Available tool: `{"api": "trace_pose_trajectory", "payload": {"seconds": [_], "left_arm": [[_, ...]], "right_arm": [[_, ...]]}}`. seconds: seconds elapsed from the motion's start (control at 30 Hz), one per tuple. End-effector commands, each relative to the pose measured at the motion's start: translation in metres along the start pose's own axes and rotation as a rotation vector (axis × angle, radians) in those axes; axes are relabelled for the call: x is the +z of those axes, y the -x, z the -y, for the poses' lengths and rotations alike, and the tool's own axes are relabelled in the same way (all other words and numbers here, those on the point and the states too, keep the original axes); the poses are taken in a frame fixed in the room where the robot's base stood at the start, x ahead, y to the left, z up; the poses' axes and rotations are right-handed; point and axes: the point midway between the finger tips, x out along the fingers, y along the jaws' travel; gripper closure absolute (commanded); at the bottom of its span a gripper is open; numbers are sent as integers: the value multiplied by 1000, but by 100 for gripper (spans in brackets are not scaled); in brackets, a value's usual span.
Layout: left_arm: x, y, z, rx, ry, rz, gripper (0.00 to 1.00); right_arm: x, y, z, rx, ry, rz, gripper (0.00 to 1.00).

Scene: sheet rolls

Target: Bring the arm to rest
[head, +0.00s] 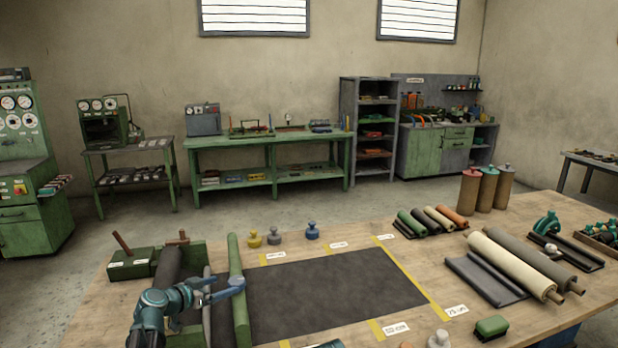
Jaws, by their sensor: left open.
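My left gripper (226,288) is open at the left front of the table, with its arm coming in from the lower left. It is over or beside a long green bar (238,285); whether it touches the bar cannot be told. A dark roll (168,272) lies in a green stand (195,256) just behind and left of the gripper. A flat dark sheet (335,290) lies on the wooden table (505,235) to the right of the green bar. My right gripper does not show.
Weights (273,236) stand behind the sheet. Several small rolls (437,220), tall brown cylinders (487,190) and larger cream and grey rolls (512,264) fill the table's right side. A green block (491,327) lies at the front right. Yellow tape (415,283) borders the sheet.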

Motion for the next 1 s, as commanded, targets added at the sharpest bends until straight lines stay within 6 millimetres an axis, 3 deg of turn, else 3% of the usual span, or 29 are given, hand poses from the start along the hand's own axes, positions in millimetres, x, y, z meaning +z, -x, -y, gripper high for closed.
{"api": "trace_pose_trajectory", "payload": {"seconds": [0.03, 0.33, 0.4, 1.0], "left_arm": [[-2, 14, -1, -2, 1, 0, 7], [-2, 71, -2, -2, 1, 0, 7], [3, 46, 1, 5, -2, 0, 7], [2, -70, 1, 2, -1, 0, 7]], "right_arm": [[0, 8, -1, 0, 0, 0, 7], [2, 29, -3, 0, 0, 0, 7], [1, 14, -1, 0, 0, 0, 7], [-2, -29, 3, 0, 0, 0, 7]]}}
